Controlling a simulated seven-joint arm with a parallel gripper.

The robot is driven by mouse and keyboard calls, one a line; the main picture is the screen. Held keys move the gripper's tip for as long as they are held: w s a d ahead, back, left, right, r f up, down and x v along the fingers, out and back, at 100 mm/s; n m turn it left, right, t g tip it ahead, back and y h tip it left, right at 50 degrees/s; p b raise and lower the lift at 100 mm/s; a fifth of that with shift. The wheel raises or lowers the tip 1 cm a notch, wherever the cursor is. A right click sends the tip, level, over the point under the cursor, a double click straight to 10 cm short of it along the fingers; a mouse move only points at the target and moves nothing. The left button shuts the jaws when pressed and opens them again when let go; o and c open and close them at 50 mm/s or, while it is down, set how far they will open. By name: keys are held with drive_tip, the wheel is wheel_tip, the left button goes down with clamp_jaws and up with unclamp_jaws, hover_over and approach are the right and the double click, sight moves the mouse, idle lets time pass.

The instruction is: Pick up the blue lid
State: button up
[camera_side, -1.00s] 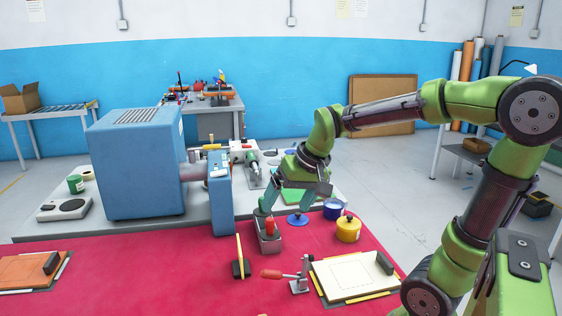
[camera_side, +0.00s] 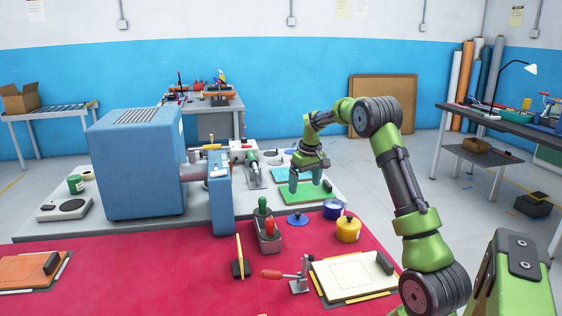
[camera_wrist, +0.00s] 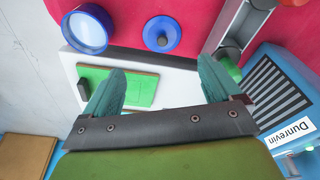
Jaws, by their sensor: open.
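The blue lid (camera_side: 297,220) is a flat round disc with a knob, lying on the red mat near its far edge in the side view. It also shows at the top middle of the wrist view (camera_wrist: 162,34). My gripper (camera_side: 305,180) is open and empty, raised above the grey worktop behind the lid. In the wrist view its teal fingers (camera_wrist: 162,90) are spread wide, with the lid ahead of them and apart from them. A blue round pot (camera_side: 333,209) stands right of the lid in the side view; its pale inside shows in the wrist view (camera_wrist: 85,30).
A yellow pot (camera_side: 348,229) with a knob stands close to the right of the lid. A grey holder (camera_side: 268,240) with green and red-handled items stands to its left. A green board (camera_side: 303,192) lies behind. A toggle clamp (camera_side: 295,276) is in front.

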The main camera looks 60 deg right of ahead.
hover_over(298, 213)
drive_tip(key=s, duration=0.2)
drive_tip(key=f, duration=0.6)
drive_tip(key=shift+w+a+f, duration=0.15)
drive_tip(key=shift+a+f, duration=0.05)
drive_tip(key=shift+f, duration=0.15)
drive_tip(key=shift+w+d+f, duration=0.1)
drive_tip(key=shift+w+f, duration=0.15)
drive_tip(key=shift+f, duration=0.75)
drive_tip(key=shift+w+a+f, duration=0.1)
drive_tip(key=shift+w+f, duration=0.15)
drive_tip(key=shift+f, duration=0.7)
drive_tip(key=shift+w+d+f, duration=0.1)
drive_tip(key=shift+w+f, duration=0.15)
drive_tip(key=shift+f, duration=0.75)
